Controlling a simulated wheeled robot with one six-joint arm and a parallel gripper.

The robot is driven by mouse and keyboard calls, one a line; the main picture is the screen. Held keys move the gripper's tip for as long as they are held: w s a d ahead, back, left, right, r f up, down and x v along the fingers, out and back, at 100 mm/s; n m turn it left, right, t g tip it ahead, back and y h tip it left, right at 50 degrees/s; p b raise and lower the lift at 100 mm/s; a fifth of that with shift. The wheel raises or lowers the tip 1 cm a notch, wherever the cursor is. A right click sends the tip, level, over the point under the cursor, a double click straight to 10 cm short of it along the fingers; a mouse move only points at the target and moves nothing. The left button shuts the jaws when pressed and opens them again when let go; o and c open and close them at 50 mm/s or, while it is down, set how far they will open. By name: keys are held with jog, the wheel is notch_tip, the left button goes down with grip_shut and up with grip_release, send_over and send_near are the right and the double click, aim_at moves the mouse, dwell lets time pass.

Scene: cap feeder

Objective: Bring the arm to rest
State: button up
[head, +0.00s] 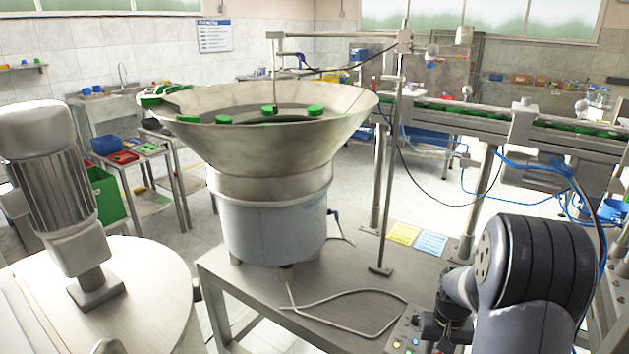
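My arm (535,265) stands at the lower right of the head view, with a large dark ribbed joint and grey links. What looks like my gripper (447,325) is a small dark shape at the arm's left, partly hidden by the arm. It is close to a control box (405,338) with coloured buttons at the front edge of the steel table. I cannot make out the fingers, whether they are open, or whether they touch the box.
A large steel bowl feeder (270,185) with green caps (315,110) stands on the table (250,285). A thin upright post (391,190) rises right of it. A conveyor rail (480,122) runs behind my arm. A motor (55,170) stands at left. A loose cable (340,310) lies on the table.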

jog(key=shift+r+n, duration=0.2)
jog(key=shift+n, duration=0.6)
notch_tip(320, 180, up, 10)
jog(key=shift+r, duration=0.2)
